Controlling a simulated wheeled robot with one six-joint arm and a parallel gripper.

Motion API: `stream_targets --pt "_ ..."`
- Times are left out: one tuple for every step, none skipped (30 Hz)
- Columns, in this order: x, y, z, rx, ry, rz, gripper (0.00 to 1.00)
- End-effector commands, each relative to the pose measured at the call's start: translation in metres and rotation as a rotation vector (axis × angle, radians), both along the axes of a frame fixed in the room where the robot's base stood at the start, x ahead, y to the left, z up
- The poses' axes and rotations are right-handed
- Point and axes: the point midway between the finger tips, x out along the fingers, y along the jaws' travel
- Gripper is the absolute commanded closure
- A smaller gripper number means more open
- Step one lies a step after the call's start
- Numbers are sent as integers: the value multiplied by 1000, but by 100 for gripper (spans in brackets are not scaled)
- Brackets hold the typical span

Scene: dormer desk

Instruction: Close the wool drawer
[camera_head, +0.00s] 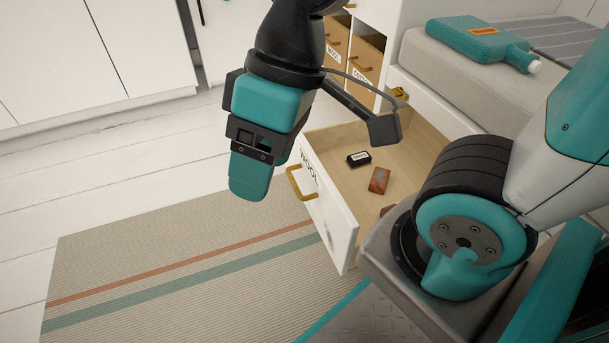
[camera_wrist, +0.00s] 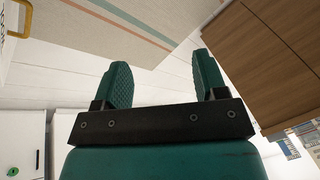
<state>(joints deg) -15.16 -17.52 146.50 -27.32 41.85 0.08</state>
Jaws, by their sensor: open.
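The wool drawer (camera_head: 333,210) is pulled out, with a white front lettered WOOL and a yellow handle (camera_head: 296,184). A small dark labelled block (camera_head: 358,159) and a reddish-brown block (camera_head: 379,181) lie inside on its pale wooden floor. My gripper (camera_head: 250,185) hangs to the left of the drawer front, in front of the handle, and looks apart from it. In the wrist view my gripper (camera_wrist: 165,85) has its two green fingers spread with nothing between them. In that view a yellow handle (camera_wrist: 19,18) shows at the top left corner.
A striped rug (camera_head: 180,265) covers the floor before the drawer. Smaller drawers (camera_head: 352,58) stand behind it. A teal bottle (camera_head: 478,40) lies on a grey cushion (camera_head: 450,80) at the right. White cabinets (camera_head: 90,50) line the back left. The floor at left is clear.

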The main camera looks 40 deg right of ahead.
Motion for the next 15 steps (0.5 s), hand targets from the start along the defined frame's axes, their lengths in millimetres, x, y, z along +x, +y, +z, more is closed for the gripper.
stream_targets --pt "7 0 1 -7 1 -16 46" --pt "14 -1 1 -13 2 -32 53" --pt "26 -1 1 -25 4 -62 62" --pt "37 -3 1 -39 5 -91 69" --pt "52 -4 0 -54 5 -128 76" --pt "73 -8 -2 -78 5 -180 85" --pt "91 -11 -5 -100 4 -225 92" --pt "109 -15 -9 -123 0 -274 99" --pt "134 -21 -15 -155 -6 -338 100" --pt "153 -26 -21 -182 -12 -387 100" --pt "170 -32 -27 -208 -19 -433 100" --pt "193 -39 -36 -243 -29 -494 100" --pt "210 -45 -44 -269 -39 -539 100" --pt "225 -52 -52 -298 -50 -582 100" --pt "245 -61 -64 -335 -64 -639 100"
